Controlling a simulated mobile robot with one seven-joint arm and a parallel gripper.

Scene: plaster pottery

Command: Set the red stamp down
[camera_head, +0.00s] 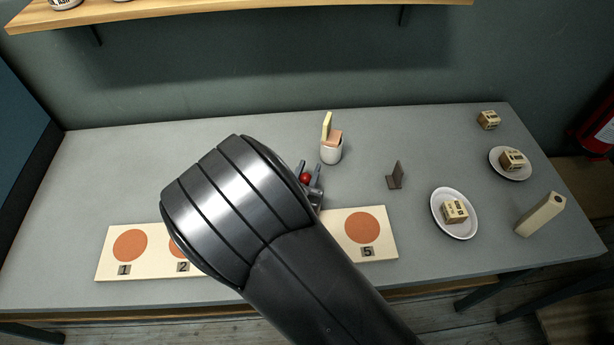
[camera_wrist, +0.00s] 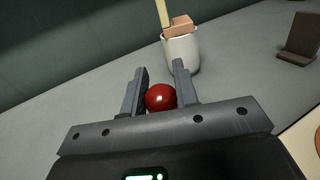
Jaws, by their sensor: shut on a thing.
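The red stamp (camera_wrist: 160,97) shows as a round red knob between the two fingers of my gripper (camera_wrist: 158,88) in the wrist view. The gripper is shut on it. In the head view the red knob (camera_head: 305,178) shows between the fingertips of my gripper (camera_head: 311,180), just past my arm. The lower part of the stamp is hidden, so I cannot tell whether it touches the table. The grey table (camera_head: 400,130) lies beneath. A cream board (camera_head: 387,215) with terracotta discs and number labels lies in front; my arm hides its middle.
A white cup (camera_head: 331,152) holding blocks stands just beyond the gripper. A small dark brown stand (camera_head: 396,176) is to the right. Plates (camera_head: 437,193) with wooden blocks and a beige upright block (camera_head: 540,215) are farther right. The table's back left is clear.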

